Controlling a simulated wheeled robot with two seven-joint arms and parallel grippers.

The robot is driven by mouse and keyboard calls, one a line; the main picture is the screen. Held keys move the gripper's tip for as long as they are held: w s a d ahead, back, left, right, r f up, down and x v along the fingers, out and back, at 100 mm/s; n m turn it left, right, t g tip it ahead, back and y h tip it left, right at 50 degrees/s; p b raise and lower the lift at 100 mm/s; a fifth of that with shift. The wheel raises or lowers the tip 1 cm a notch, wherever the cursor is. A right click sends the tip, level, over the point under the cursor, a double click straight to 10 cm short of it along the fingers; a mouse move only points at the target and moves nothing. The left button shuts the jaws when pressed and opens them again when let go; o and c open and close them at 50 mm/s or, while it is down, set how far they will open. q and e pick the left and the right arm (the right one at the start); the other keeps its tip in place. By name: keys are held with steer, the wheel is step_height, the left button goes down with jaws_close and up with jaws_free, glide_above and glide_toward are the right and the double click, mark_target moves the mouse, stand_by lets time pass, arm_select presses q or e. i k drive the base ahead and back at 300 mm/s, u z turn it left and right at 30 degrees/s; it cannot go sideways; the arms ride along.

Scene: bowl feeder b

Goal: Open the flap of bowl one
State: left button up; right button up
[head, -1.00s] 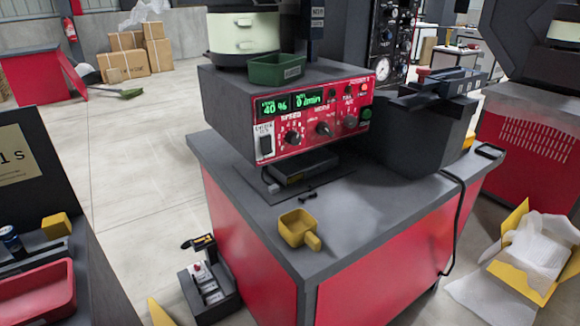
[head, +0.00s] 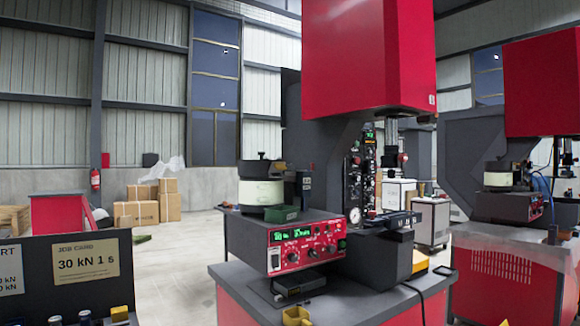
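A bowl feeder (head: 260,192) with a pale cream drum and a dark top stands on the grey control box with a red front panel (head: 305,246). A second, similar bowl feeder (head: 498,180) sits on the machine at the far right. I cannot tell from the picture which one is bowl one. No flap can be clearly made out on either bowl at this size. Neither of my grippers shows in the head view.
A green tray (head: 282,214) sits in front of the near bowl. A yellow scoop (head: 297,316) lies on the bench (head: 350,300). A tall red press (head: 368,55) rises behind. A job card (head: 86,262) stands at left. Open floor lies between, with cardboard boxes (head: 150,203) behind.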

mark_target(276, 168)
steer(key=z, duration=0.45)
steer(key=i, duration=1.65)
steer(key=u, duration=0.75)
